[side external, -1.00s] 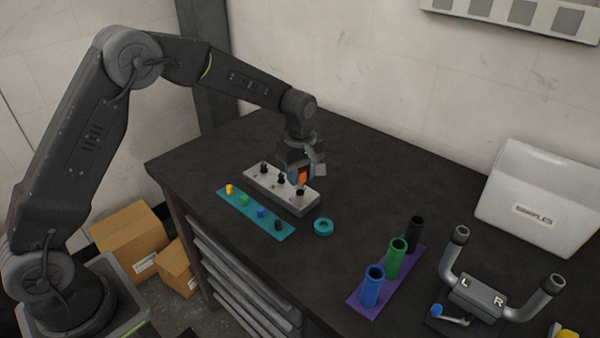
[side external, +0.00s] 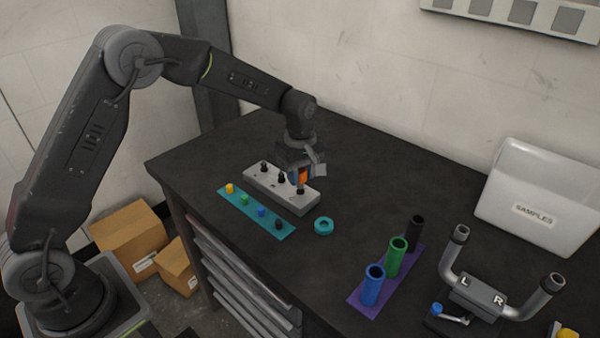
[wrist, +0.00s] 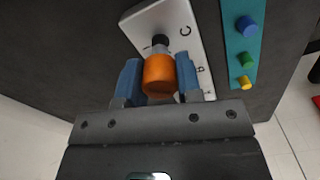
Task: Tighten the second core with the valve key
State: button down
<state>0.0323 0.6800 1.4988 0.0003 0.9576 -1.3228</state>
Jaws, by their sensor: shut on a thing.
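My gripper (wrist: 160,78) is shut on the orange valve key (wrist: 159,76), between its blue fingertips; the key also shows in the side view (side external: 303,175). It is over the light grey block (side external: 262,184), at the end nearer the teal ring. The block carries black valve stems; two stand clear of the key, the middle one (side external: 281,178) and the far-left one (side external: 263,167). A third (side external: 300,191) is just below the key. In the wrist view a black round part (wrist: 160,42) sits beyond the key, near the letter C. I cannot tell whether the key touches a stem.
A teal strip (side external: 240,207) with yellow, green, blue and black caps lies in front of the block. A teal ring (side external: 323,226) lies to the right. A purple base (side external: 357,299) holds blue, green and black tubes. A handlebar fixture (side external: 478,296) and white samples bin (side external: 537,198) stand farther right.

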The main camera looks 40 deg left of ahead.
jog(key=shift+s+f, duration=0.1)
jog(key=shift+f, duration=0.35)
jog(key=m, duration=0.6)
jog(key=shift+m, duration=0.3)
jog(key=m, duration=0.5)
jog(key=c, duration=1)
grip_release()
jog(key=shift+o, duration=1.1)
jog(key=shift+r, duration=0.15)
